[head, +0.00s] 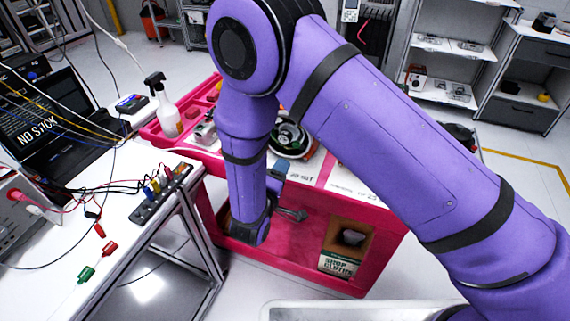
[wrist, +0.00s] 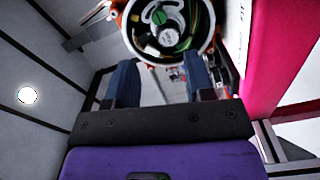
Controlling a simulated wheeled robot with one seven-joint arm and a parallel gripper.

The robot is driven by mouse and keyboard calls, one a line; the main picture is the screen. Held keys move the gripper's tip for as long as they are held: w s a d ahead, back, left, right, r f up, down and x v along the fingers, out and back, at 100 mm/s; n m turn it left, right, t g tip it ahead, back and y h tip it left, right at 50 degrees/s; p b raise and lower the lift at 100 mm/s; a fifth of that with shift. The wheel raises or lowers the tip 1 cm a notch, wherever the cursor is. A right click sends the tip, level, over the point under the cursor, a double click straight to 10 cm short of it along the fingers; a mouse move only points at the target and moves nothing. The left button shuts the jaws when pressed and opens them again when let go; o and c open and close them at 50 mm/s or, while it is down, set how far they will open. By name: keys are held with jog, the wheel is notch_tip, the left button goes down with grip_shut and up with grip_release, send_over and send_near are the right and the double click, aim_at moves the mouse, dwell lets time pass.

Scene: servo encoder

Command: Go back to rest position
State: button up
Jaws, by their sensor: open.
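My gripper (wrist: 160,78) shows in the wrist view with two dark blue fingers apart and nothing between them. Beyond the fingertips is a round servo unit (wrist: 168,22) with an orange and white rim, a green circuit board and wires inside. In the head view the servo unit (head: 290,138) sits on top of the pink cart (head: 300,240), partly hidden behind my purple arm. My forearm hangs down in front of the cart, with the wrist low. The gripper shows only in part there, near the cart's front edge, below the servo unit.
A white bench (head: 130,185) with a laptop (head: 45,120), cables and a terminal strip stands at left. A shop cloths box (head: 345,248) sits in the cart's front. Shelves (head: 450,60) stand at back right.

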jog(key=shift+s+a, duration=0.1)
jog(key=shift+s, duration=0.1)
dwell(0.4)
jog(key=s+d+r+m+g+h, duration=0.1)
jog(key=d+r+m+g+h, duration=0.6)
jog(key=d+r+g, duration=1.15)
jog(key=s+d+r+m+t+y, duration=0.2)
jog(key=s+d+r+y, duration=0.4)
jog(key=s+r, duration=0.3)
jog(key=s+d+r+m+t+y, duration=0.2)
jog(key=s+d+r+t+y, duration=0.3)
jog(key=s, duration=0.8)
jog(key=d+r+y, duration=0.2)
jog(key=d+r, duration=0.2)
jog(key=shift+s+r+m, duration=0.15)
jog(key=shift+m, duration=0.15)
